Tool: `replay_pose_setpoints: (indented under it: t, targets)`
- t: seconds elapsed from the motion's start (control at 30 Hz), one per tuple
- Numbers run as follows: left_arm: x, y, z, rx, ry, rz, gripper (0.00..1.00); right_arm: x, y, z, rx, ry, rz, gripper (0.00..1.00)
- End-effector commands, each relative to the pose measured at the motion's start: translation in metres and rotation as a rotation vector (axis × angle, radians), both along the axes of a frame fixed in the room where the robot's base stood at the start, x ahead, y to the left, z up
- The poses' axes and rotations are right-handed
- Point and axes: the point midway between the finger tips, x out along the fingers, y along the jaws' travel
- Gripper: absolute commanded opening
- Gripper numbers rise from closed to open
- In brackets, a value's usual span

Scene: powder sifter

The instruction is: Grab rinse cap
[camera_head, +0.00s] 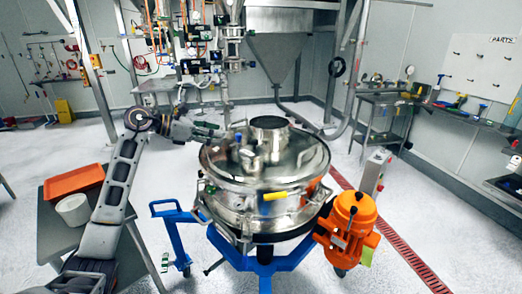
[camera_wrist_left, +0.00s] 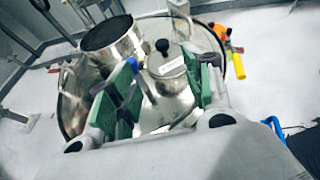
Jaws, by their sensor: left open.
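A small steel cap with a black ball knob, which I take to be the rinse cap (camera_wrist_left: 168,72), sits on the round steel sifter lid (camera_head: 295,165). In the head view a small steel fitting group on the lid's left half (camera_head: 250,158) appears to include it, but the detail is too small to be sure. My left gripper (camera_head: 220,132) reaches in from the left above the lid's left edge. In the left wrist view its green-padded fingers (camera_wrist_left: 172,78) are open, with the cap showing between and beyond them. Contact cannot be told. My right gripper is not in view.
A wider steel outlet collar (camera_head: 269,124) rises from the lid near the cap. An orange motor (camera_head: 348,225) hangs at the sifter's right, on a blue frame (camera_head: 265,262). A side table (camera_head: 60,225) at left holds an orange tray (camera_head: 74,182) and white tub (camera_head: 73,209).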

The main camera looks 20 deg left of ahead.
Motion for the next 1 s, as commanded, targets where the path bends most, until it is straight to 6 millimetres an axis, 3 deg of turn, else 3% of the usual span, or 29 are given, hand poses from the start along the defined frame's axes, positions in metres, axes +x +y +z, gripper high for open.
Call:
replay_pose_setpoints:
  t: [0.27, 0.57, 0.8, 1.0]
  targets:
    - [-0.002, 0.000, -0.002, 0.016, 0.004, -0.004, 0.51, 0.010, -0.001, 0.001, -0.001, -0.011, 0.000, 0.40]
    - [0.000, -0.001, -0.003, 0.014, 0.005, -0.004, 0.51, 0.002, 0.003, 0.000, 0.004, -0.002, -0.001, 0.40]
    - [0.012, -0.011, -0.008, 0.012, 0.004, -0.005, 0.51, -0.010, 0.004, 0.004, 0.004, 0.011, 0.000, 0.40]
    - [0.029, -0.024, -0.017, 0.012, 0.004, -0.004, 0.51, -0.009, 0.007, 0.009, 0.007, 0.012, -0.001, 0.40]
